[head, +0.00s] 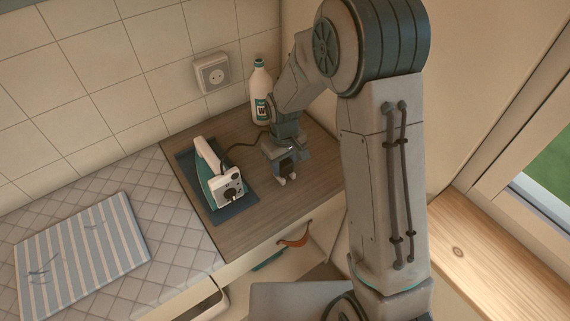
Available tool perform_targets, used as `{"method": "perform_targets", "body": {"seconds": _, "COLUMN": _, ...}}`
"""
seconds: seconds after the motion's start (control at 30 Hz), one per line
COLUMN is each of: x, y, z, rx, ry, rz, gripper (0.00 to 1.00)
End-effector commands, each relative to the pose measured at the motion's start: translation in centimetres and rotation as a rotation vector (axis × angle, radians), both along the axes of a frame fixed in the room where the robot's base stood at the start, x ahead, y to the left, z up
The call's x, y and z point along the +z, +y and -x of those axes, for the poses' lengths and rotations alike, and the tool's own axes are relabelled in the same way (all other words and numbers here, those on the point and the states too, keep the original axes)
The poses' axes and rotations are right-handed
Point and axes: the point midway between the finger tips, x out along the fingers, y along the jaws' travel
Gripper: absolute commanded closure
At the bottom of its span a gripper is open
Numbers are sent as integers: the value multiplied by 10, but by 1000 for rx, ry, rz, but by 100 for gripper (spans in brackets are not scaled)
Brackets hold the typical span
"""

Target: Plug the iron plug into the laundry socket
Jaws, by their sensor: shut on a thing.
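The laundry socket (213,74) is a pale square wall outlet with a round recess, on the tiled wall above the counter; nothing is in it. The iron (217,178) is white and teal and stands on a dark blue mat (240,206). Its dark cord (240,147) runs right and goes out of sight at my gripper. My gripper (287,179) is low over the wooden counter, right of the iron and below the socket in the picture. It is shut on the plug, which is mostly hidden by the gripper.
A striped cloth-covered board (82,250) lies on the quilted surface at left. A window is at right.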

Motion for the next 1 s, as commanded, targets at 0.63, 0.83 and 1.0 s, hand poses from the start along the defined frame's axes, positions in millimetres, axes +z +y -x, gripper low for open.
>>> {"method": "perform_targets", "body": {"seconds": 0.63, "x": 70, "y": -30, "z": 45, "rx": -2, "ry": -4, "rz": -1, "gripper": 80}}
{"method": "perform_targets", "body": {"seconds": 0.83, "x": 90, "y": -47, "z": 71, "rx": -2, "ry": -4, "rz": -1, "gripper": 80}}
{"method": "perform_targets", "body": {"seconds": 1.0, "x": 101, "y": -57, "z": 87, "rx": -1, "ry": -4, "rz": 0, "gripper": 80}}
